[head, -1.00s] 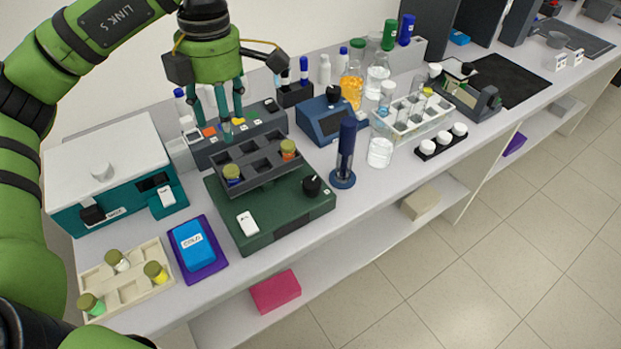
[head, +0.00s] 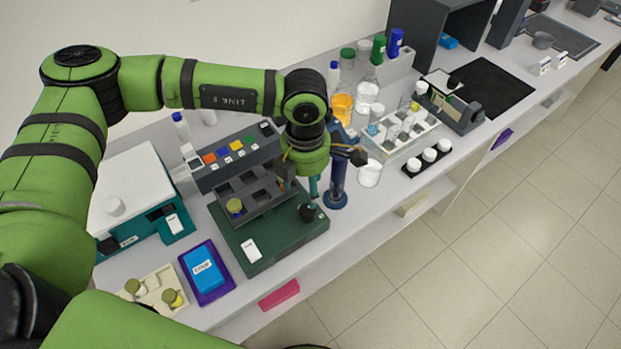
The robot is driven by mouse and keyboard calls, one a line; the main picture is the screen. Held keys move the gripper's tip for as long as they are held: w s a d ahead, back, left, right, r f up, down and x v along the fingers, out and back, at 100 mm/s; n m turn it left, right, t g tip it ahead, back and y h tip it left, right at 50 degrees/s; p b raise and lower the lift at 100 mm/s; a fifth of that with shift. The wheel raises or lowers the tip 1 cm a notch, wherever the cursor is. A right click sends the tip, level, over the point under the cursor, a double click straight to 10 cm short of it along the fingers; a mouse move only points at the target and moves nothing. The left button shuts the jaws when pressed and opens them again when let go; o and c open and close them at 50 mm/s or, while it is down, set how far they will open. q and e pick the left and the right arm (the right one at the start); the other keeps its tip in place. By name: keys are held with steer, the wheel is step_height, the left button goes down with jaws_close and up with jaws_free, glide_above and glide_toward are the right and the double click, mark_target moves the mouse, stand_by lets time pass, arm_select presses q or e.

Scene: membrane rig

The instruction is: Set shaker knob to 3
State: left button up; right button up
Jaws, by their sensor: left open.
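The shaker (head: 275,240) is a dark green base with a grey rack (head: 262,205) on top, standing on the bench. Its black knob (head: 308,212) is at the right end of the base, with a white mark on it; I cannot read which number it points to. My left gripper (head: 302,188) points down just above and behind the knob, beside the rack's right end. Its teal fingers are open and partly hidden by the gripper body. I cannot tell whether a fingertip touches the knob. My right gripper is out of view.
A yellow-capped vial (head: 235,207) sits in the rack. A dark blue upright tool (head: 338,182) stands close to the right of the gripper.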

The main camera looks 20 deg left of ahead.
mark_target(308, 210)
arm_select(q)
steer(key=f+p, duration=0.1)
steer(key=f, duration=0.1)
steer(key=f+p, duration=0.1)
steer(key=f, duration=0.1)
steer(key=s+f+p, duration=0.1)
steer(key=f, duration=0.1)
steer(key=shift+d, duration=0.35)
steer(key=shift+w+f, duration=0.1)
steer(key=shift+f, duration=0.6)
steer(key=c, duration=1.1)
